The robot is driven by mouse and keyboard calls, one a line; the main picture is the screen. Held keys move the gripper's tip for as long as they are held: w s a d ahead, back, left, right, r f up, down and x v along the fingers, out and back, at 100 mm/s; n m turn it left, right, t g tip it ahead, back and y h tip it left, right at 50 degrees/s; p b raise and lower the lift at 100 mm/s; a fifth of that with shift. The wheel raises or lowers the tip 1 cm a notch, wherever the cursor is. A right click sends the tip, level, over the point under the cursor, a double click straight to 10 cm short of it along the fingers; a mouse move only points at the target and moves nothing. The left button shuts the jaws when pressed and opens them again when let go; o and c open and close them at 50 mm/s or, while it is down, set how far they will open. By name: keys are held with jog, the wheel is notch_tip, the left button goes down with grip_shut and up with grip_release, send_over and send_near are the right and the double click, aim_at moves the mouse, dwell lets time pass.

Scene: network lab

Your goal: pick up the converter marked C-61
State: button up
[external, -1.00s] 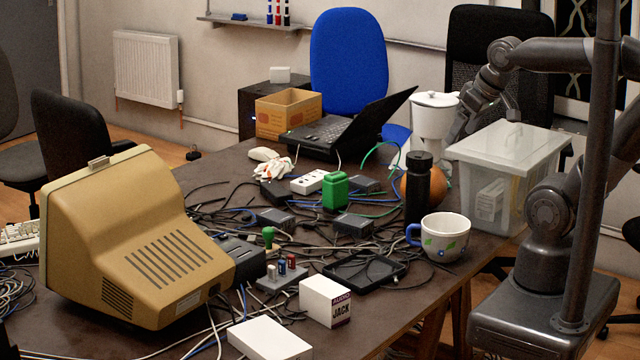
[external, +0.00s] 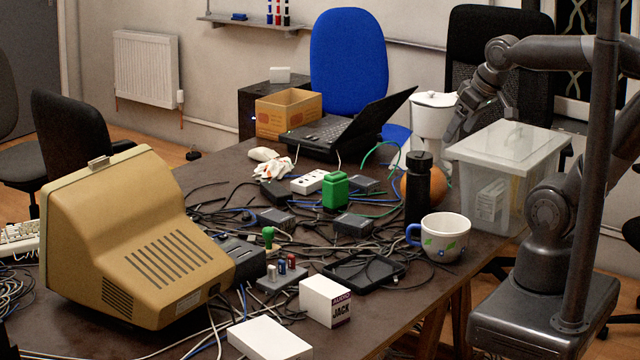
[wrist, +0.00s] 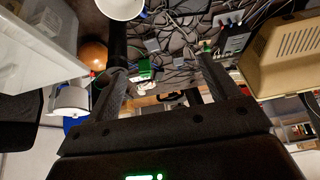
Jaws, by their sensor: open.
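Several small dark grey boxes that look like converters lie among the cables on the table. One (external: 275,218) is left of centre, one (external: 353,225) is below the green box, one (external: 366,184) is behind it, and one (external: 274,193) is beside the power strip. No marking is readable, so I cannot tell which is C-61. Two small grey boxes show in the wrist view, one (wrist: 153,46) left of the other (wrist: 182,43). My gripper (external: 485,112) is open and empty, raised near the clear bin, well apart from the boxes.
A clear lidded bin (external: 505,180), black bottle (external: 418,190), mug (external: 444,238), orange ball (external: 437,185) and white jug (external: 433,120) stand on the right. The green box (external: 335,191) and power strip (external: 308,182) stand amid tangled cables. A beige monitor (external: 135,240) fills the left.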

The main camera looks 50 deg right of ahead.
jog(key=w, duration=1.5)
jog(key=g, duration=0.1)
send_over(276, 215)
jog(key=s, duration=0.4)
jog(key=shift+m, duration=0.4)
jog(key=f, duration=2.8)
jog(key=shift+w+a+f, duration=0.1)
jog(key=shift+a, duration=0.1)
jog(key=shift+w+d+r+x, duration=0.1)
jog(key=shift+w+x, duration=0.05)
jog(key=shift+x, duration=0.9)
jog(key=shift+w+d+r+x, duration=0.1)
jog(key=shift+w+x, duration=0.05)
jog(key=shift+x, duration=0.85)
jog(key=shift+w+x, duration=0.2)
jog(key=shift+x, duration=0.85)
jog(key=shift+c, duration=0.6)
jog(key=c, duration=1.1)
jog(key=shift+r, duration=0.1)
